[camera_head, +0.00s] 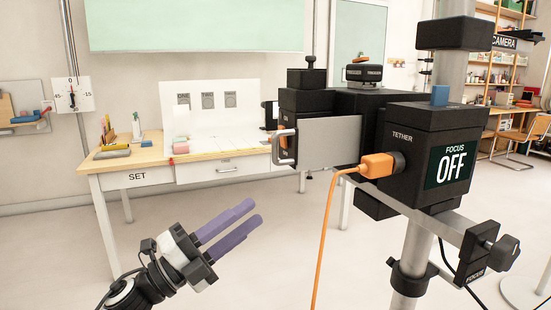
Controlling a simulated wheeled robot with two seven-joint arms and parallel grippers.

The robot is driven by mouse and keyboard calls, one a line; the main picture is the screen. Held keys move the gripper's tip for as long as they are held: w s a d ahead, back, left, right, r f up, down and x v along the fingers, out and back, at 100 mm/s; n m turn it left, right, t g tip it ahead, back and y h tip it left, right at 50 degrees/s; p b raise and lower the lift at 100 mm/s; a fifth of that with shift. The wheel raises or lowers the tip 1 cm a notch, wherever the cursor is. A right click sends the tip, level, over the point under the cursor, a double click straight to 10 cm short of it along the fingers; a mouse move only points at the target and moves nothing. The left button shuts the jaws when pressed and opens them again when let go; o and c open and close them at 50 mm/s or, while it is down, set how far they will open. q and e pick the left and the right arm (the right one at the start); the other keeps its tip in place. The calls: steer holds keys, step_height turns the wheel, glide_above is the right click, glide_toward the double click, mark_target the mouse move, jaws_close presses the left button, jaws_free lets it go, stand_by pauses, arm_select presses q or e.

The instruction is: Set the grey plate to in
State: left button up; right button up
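The grey plate (330,143) is a flat rectangle at the side of the black camera body (405,125). It sticks out to the left, with a grey loop handle (283,147) at its left end. Its right end meets the camera body, and how far it goes in is hidden. My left gripper (255,211) has purple fingers pointing up and right. It is below and left of the plate, apart from it, with a narrow gap between its fingers and nothing seen in them. My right gripper is not in view.
An orange cable (325,220) hangs from the TETHER plug (377,165) just right of the plate. A FOCUS screen (451,162) reads OFF. The camera's grey stand (411,260) is at right. A wooden table (150,157) stands behind at left. Floor around the gripper is clear.

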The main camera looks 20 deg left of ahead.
mark_target(276, 139)
arm_select(q)
steer(key=s+r+m+g+h+b, duration=0.15)
steer(key=s+r+m+g, duration=0.25)
steer(key=r+m, duration=0.55)
steer(key=s+r+m+g+h, duration=0.25)
steer(key=r+m+g, duration=0.35)
steer(key=m, duration=0.6)
steer(key=shift+t+y, duration=0.5)
steer(key=shift+t, duration=0.1)
steer(key=p+x, duration=0.1)
steer(key=x, duration=0.2)
steer(key=p+x, duration=0.1)
steer(key=x, duration=0.2)
steer(key=p+x, duration=0.1)
steer(key=x, duration=0.2)
steer(key=shift+s+r, duration=0.1)
steer(key=shift+r, duration=0.25)
steer(key=c, duration=0.6)
steer(key=shift+f, duration=0.1)
jaws_close()
